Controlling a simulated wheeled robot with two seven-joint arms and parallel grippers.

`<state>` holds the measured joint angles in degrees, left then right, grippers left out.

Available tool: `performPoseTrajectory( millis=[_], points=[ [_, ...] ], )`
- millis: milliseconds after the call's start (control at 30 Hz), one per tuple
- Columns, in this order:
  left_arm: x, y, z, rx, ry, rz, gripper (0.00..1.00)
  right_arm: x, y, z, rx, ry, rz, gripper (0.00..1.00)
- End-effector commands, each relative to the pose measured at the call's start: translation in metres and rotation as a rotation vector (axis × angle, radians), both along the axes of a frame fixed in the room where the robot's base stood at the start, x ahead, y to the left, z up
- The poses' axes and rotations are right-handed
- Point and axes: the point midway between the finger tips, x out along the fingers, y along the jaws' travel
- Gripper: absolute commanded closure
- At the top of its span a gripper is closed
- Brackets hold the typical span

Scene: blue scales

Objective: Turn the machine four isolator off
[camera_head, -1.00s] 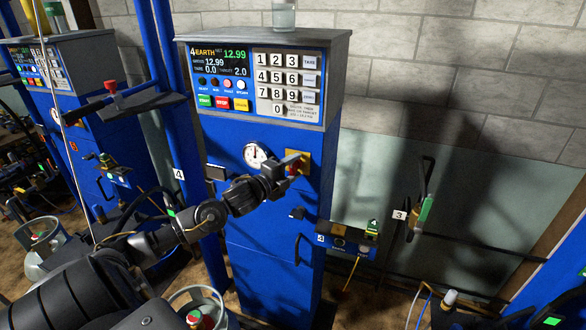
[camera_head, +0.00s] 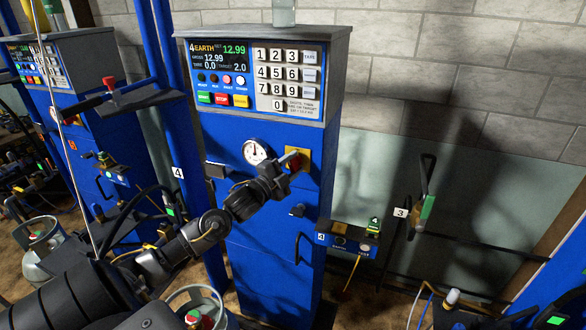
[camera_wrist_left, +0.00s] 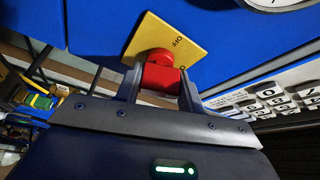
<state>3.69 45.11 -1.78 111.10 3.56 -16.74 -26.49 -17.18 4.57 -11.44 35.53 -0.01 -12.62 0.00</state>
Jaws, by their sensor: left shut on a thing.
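The machine four blue cabinet (camera_head: 262,215) stands upright in the middle of the head view, marked with a white 4. Its isolator is a red handle (camera_wrist_left: 160,74) on a yellow plate (camera_head: 304,157). The plate shows in the wrist view (camera_wrist_left: 165,38) with the word OFF; other lettering is partly hidden. My left gripper (camera_head: 289,162) is at the isolator, with its fingers on either side of the red handle and shut on it. In the head view the gripper covers much of the handle, so its exact angle is hard to tell. My right gripper is out of view.
A round gauge (camera_head: 255,152) sits just left of the isolator. The display and keypad panel (camera_head: 264,80) is above. A small knob (camera_head: 297,210) and a grab handle (camera_head: 304,248) are below. A similar blue machine (camera_head: 85,75) stands at left.

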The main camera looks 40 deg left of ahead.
Motion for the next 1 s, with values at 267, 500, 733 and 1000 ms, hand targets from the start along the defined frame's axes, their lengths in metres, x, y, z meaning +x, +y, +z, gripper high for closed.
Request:
performPoseTrajectory(
  millis=[267,500,733,1000],
  points=[
    [0.0,0.0002,-0.0032,-0.252,-0.085,0.001,0.85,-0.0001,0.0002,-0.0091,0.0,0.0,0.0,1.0],
    [-0.0003,0.0005,-0.0031,-0.467,-0.161,0.001,0.85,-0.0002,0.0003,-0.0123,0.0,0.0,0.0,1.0],
    [-0.0002,0.0008,-0.0028,-0.675,-0.233,0.001,0.85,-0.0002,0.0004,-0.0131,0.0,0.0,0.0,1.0],
    [-0.0002,0.0011,-0.0032,-0.895,-0.31,0.002,0.85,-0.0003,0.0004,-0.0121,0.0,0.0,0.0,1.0]
  ],
)
